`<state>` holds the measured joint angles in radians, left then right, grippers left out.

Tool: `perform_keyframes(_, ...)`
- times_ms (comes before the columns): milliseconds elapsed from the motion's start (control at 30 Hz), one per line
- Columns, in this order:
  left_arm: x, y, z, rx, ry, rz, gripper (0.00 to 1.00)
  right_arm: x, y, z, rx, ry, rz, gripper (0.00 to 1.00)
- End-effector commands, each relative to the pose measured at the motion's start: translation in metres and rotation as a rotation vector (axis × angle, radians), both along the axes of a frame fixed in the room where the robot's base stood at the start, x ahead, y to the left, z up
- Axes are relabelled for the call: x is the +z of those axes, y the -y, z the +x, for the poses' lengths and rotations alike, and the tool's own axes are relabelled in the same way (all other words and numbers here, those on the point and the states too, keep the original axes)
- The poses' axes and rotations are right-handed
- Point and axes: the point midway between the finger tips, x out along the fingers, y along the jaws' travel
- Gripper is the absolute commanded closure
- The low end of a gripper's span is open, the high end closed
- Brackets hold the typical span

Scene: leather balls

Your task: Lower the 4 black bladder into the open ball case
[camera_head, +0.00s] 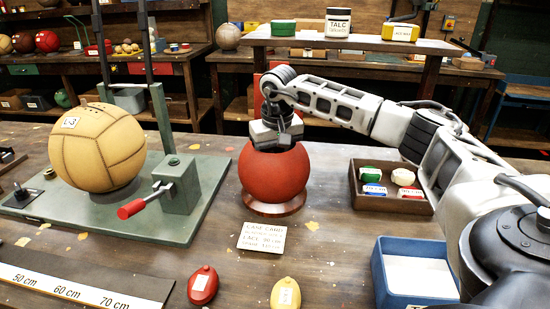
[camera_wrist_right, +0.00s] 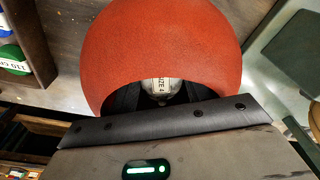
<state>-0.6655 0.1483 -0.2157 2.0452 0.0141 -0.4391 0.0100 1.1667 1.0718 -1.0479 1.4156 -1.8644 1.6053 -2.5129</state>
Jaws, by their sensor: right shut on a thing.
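The red leather ball case (camera_head: 273,174) sits on a round brown ring (camera_head: 273,207) on the workbench. In the right wrist view the case (camera_wrist_right: 165,40) fills the top middle, with an opening facing my gripper. My right gripper (camera_head: 276,138) points down at the top of the case, its fingertips at or inside the opening. It is shut on the bladder (camera_wrist_right: 160,88), of which only a pale label reading "ZE" shows between the dark fingers. The rest of the bladder is hidden by the case and gripper. My left gripper is not in view.
A tan ball (camera_head: 97,148) stands on a green press (camera_head: 180,200) at left. A card (camera_head: 262,237), red (camera_head: 202,286) and yellow (camera_head: 285,294) pieces lie in front. A wooden tray (camera_head: 390,187) and blue bin (camera_head: 415,272) stand at right. A shelf (camera_head: 350,43) is behind.

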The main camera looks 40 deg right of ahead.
Motion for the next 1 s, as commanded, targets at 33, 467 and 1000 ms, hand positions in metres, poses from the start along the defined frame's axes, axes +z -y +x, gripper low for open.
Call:
perform_keyframes(33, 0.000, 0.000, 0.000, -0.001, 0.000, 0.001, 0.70, 0.000, 0.000, 0.000, 0.000, 0.000, 0.000, 0.75)
perform_keyframes(467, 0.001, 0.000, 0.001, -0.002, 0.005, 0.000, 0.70, 0.000, 0.000, 0.000, 0.001, 0.000, 0.000, 0.26)
perform_keyframes(1000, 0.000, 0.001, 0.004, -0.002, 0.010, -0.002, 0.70, 0.096, -0.005, -0.009, 0.001, 0.010, 0.001, 0.26)
